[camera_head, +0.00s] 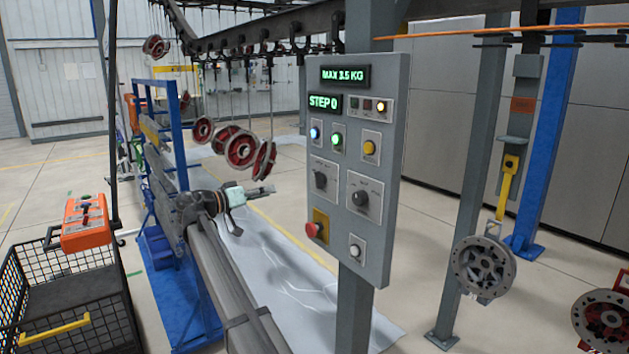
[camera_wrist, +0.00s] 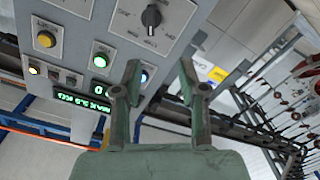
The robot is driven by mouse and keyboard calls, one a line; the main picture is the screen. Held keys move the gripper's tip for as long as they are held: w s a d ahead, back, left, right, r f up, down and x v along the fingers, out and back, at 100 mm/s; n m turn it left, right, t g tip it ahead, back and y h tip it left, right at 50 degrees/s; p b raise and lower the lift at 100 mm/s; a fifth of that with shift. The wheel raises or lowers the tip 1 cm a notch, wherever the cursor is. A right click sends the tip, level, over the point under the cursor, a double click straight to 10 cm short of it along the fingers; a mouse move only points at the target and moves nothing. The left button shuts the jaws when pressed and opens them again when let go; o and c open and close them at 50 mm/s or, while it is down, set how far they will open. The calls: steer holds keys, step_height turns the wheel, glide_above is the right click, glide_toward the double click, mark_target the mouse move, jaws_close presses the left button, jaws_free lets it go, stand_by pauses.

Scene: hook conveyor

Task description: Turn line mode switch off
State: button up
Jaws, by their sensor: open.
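The grey control panel (camera_head: 347,262) stands on a post in the head view, with two black rotary knobs, a left knob (camera_head: 320,180) and a right knob (camera_head: 361,197). Their labels are too small to read, so I cannot tell which is the line mode switch. My gripper (camera_head: 262,190) is left of the panel in the head view, apart from it. In the wrist view my gripper (camera_wrist: 158,82) is open and empty, its two fingers spread. The panel appears upside down there, with one black knob (camera_wrist: 152,17) above the fingers, apparently the left one.
The panel also has a red mushroom button (camera_head: 312,230), a white button (camera_head: 355,250), a yellow button (camera_head: 369,147), a lit green button (camera_head: 337,140) and a STEP 0 display (camera_head: 324,103). Red wheels (camera_head: 241,149) hang behind. A black basket (camera_head: 75,300) stands at left.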

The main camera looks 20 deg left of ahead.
steer(key=m, duration=0.1)
steer(key=p, duration=0.4)
glide_toward(315, 179)
steer(key=x, duration=0.9)
steer(key=shift+w+d, duration=0.25)
steer(key=shift+w, duration=0.05)
steer(key=shift+c, duration=0.4)
jaws_close()
